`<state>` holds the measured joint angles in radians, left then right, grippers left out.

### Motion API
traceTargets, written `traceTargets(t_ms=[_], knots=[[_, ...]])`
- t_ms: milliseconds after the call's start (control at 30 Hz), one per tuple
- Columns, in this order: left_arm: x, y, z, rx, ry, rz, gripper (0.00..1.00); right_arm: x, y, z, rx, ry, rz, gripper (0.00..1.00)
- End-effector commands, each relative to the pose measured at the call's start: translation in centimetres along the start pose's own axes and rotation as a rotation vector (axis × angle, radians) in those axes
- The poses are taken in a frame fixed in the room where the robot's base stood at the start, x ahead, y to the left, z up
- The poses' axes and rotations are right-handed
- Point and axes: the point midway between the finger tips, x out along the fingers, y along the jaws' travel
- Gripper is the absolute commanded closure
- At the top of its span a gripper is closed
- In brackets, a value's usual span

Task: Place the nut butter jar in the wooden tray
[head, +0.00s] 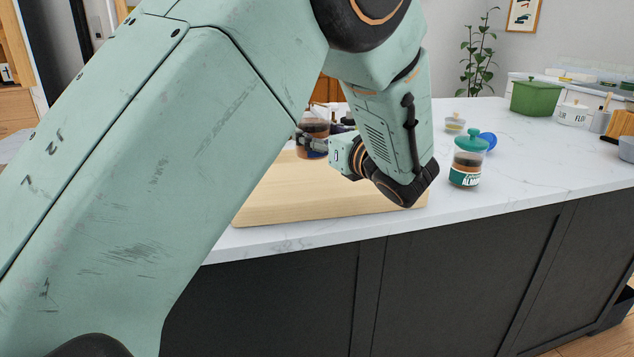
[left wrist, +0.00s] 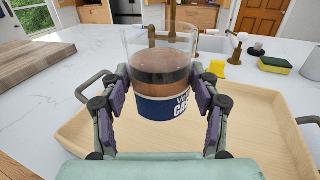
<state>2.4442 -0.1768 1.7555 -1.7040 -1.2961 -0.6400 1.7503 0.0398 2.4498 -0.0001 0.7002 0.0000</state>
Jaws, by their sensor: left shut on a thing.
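My left gripper (head: 326,142) is shut on a clear glass jar (head: 315,128) with brown contents and a dark layer on top. In the left wrist view the jar (left wrist: 163,70) stands upright between the purple finger pads, with a blue and white label partly reading "CAS". No lid shows on it. The wooden tray (head: 330,200) lies on the counter under my left arm; its pale floor and rim also show in the left wrist view (left wrist: 75,150). The jar is over the tray floor; I cannot tell if it touches. My right gripper is not in view.
A green-lidded jar labelled as almond (head: 467,163) stands right of the tray, with a blue round thing (head: 489,140) behind it. A sponge (left wrist: 275,65) and cutting board (left wrist: 45,60) flank the tray.

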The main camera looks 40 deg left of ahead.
Motion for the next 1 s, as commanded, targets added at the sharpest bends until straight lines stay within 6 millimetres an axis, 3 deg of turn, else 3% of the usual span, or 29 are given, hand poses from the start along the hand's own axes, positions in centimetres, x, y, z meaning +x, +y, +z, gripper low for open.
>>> traceTargets(t_ms=[200,467,667,1000], knots=[[-0.2,0.1,-4.3,0.004,0.000,0.000,0.86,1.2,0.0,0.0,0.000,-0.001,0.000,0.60],[-0.1,0.1,-6.2,0.003,0.000,0.001,0.86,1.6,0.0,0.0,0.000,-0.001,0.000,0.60],[0.0,0.1,-8.9,0.003,0.001,0.001,0.86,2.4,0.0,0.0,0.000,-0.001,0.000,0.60],[0.2,0.2,-9.2,0.000,0.000,0.002,0.86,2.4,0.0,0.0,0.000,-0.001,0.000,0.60]])
